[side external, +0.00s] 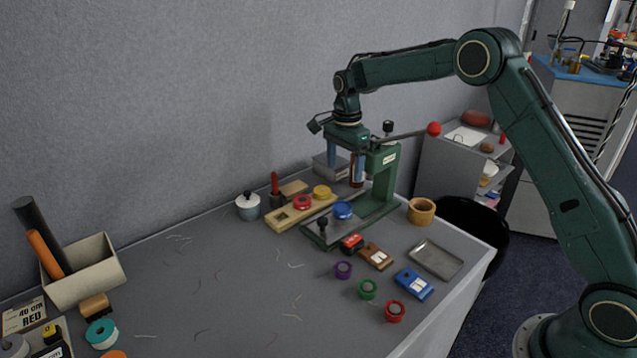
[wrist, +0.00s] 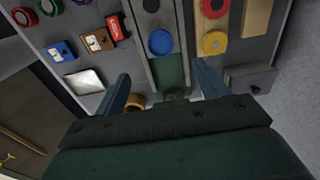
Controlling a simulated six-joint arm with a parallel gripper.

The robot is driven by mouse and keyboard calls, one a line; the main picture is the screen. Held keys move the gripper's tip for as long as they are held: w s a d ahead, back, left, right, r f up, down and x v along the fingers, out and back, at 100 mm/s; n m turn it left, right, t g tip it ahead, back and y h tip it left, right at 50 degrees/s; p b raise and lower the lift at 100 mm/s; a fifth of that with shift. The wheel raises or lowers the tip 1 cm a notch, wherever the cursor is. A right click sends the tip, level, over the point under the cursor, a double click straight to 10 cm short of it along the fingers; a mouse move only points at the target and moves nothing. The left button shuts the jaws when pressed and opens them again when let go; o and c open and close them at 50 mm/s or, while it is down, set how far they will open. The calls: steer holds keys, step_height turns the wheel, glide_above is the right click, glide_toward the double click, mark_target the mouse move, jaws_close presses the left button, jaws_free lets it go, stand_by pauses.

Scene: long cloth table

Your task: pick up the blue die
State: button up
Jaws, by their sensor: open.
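The blue die (side external: 343,209) is a round blue disc on the base of the green press (side external: 384,180). It also shows in the wrist view (wrist: 160,41), in the press's grey track. My gripper (side external: 344,174) is open and empty above the blue die, with its fingers pointing down beside the press column. In the wrist view my gripper's two blue fingers (wrist: 162,72) are spread apart, and the die lies beyond their tips, not between them. Nothing hides the die in the wrist view.
A wooden rack (side external: 285,218) with a red die (side external: 302,202) and yellow die (side external: 322,192) stands left of the press. The press lever ends in a red ball (side external: 434,129). A wooden ring (side external: 421,211), metal tray (side external: 436,259) and small coloured items lie right. The table's middle left is mostly clear.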

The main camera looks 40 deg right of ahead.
glide_above(342, 208)
step_height(342, 208, down, 7)
steer(key=shift+f, duration=0.15)
steer(key=shift+f, duration=2.6)
steer(key=shift+r, duration=0.1)
steer(key=c, duration=1.3)
steer(key=shift+r, duration=0.1)
step_height(342, 208, up, 20)
steer(key=shift+f, duration=0.1)
